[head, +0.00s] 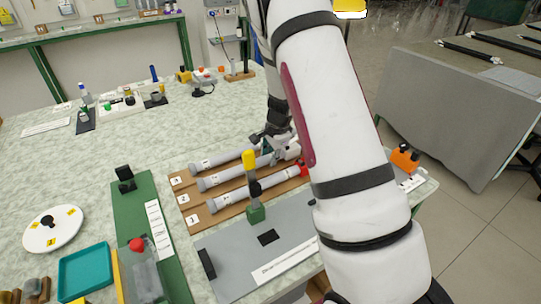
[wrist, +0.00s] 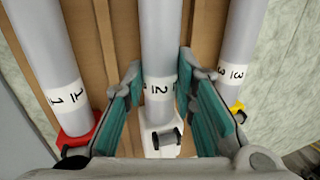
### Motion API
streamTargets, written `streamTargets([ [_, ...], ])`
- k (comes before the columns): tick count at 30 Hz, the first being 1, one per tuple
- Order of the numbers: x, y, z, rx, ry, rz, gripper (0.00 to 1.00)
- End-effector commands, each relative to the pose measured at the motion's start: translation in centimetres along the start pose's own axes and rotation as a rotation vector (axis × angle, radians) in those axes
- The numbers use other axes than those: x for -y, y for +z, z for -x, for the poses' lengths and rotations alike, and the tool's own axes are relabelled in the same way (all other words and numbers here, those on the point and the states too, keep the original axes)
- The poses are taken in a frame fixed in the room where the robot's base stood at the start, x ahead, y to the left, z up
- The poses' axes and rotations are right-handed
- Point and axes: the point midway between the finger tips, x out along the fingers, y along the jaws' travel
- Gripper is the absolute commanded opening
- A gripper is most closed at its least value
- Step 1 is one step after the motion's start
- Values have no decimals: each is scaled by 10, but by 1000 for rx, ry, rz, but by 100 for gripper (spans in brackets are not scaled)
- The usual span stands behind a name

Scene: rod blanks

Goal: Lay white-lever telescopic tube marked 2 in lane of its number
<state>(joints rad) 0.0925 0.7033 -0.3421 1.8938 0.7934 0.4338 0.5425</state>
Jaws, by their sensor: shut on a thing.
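The white-lever tube marked 2 is a grey tube (wrist: 162,45) with a white collar end, between my gripper's (wrist: 160,100) two teal-padded fingers. My gripper is shut on it near its number band. In the head view this tube (head: 222,179) runs along the middle lane of the brown rack (head: 183,200), between the other two tubes. I cannot tell whether it rests fully on the lane floor. The red-ended tube marked 1 (wrist: 45,50) is on the left in the wrist view. The yellow-ended tube marked 3 (wrist: 240,45) is on the right. My gripper (head: 270,143) is partly hidden by my arm in the head view.
A green board (head: 135,205) lies to the left. The bench behind the rack is mostly clear.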

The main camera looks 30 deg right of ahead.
Motion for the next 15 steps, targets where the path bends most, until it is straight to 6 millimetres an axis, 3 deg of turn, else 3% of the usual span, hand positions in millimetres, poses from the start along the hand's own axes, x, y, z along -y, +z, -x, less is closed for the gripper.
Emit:
streamTargets([
  [7, -1, 0, -5, 0, 0, 0, 9],
  [8, -1, 0, -5, 0, 0, 0, 27],
  [11, -1, 0, -4, 0, -1, 0, 48],
  [15, -1, 0, -4, 0, 0, 0, 48],
])
